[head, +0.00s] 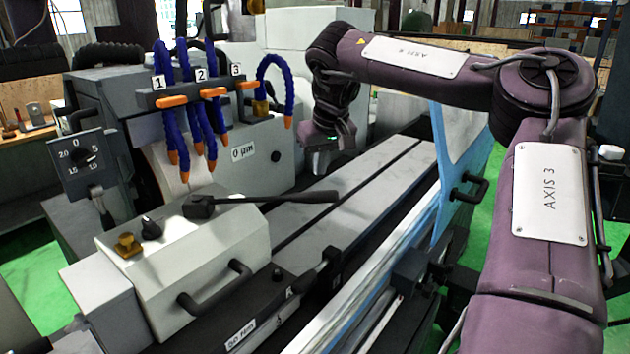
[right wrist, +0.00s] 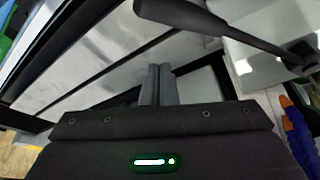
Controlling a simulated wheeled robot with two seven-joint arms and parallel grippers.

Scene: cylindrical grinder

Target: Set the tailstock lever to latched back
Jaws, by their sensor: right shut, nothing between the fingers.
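The tailstock (head: 170,255) is a pale grey housing at the lower left of the head view. Its black lever (head: 268,198) lies nearly flat from a round hub on top, with the handle pointing right over the machine bed. My right gripper (head: 318,158) is beyond the handle's end in the head view, apart from it; its fingers barely show there. In the right wrist view the fingers (right wrist: 159,72) are shut and empty, with the lever (right wrist: 215,25) crossing the top and its hub at the right. My left gripper is not in view.
Blue coolant hoses (head: 205,115) with orange tips hang behind the tailstock. A brass knob (head: 128,243), a small black knob and a black grab handle (head: 218,290) are on the housing.

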